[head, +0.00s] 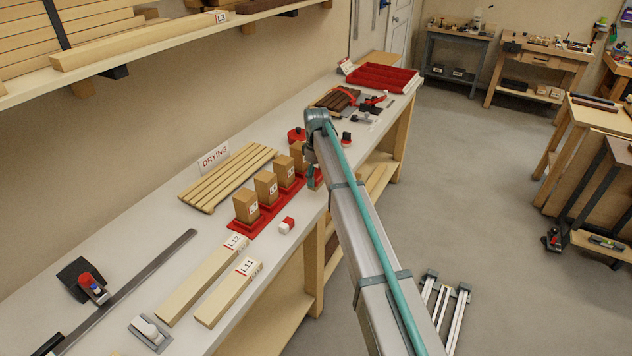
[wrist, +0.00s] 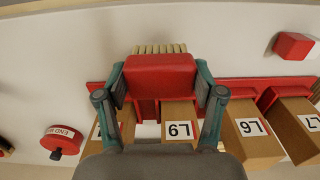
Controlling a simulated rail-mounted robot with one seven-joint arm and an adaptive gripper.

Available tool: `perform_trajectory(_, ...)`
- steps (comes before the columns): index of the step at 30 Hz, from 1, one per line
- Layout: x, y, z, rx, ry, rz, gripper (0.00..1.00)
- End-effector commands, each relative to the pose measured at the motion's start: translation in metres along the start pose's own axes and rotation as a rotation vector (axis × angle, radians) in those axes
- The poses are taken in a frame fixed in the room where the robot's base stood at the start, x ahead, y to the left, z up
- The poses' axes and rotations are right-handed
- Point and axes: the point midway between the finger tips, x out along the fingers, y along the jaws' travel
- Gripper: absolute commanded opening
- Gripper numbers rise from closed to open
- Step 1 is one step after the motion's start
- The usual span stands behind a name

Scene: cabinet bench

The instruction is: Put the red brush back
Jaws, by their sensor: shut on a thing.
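In the wrist view, my gripper (wrist: 160,75) is shut on the red brush (wrist: 158,72), with one teal finger on each side of its red body. The brush's pale tan bristles (wrist: 158,48) point toward the top of that picture. Behind it are a red rack (wrist: 240,88) and labelled wooden blocks. In the head view, my gripper (head: 314,178) is low over the bench's front edge, beside the far end of the block row. The brush is too small and covered to make out clearly there.
Several wooden blocks (head: 246,206) stand on the red rack on the bench (head: 160,240). A red-and-white block (head: 287,226) lies in front. A slatted drying rack (head: 228,178) is behind. A red round holder (head: 297,134) and a red tray (head: 380,78) stand farther along.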

Motion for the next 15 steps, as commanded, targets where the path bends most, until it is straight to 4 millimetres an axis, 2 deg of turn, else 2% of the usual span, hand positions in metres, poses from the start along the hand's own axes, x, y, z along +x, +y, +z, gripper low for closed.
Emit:
perform_trajectory(3, 0.008, 0.006, -0.005, 0.000, -0.001, -0.001, 0.35)
perform_trajectory(9, 0.031, 0.004, -0.004, 0.000, -0.001, -0.001, 0.35)
perform_trajectory(15, 0.037, 0.005, -0.004, 0.000, 0.001, 0.001, 0.35)
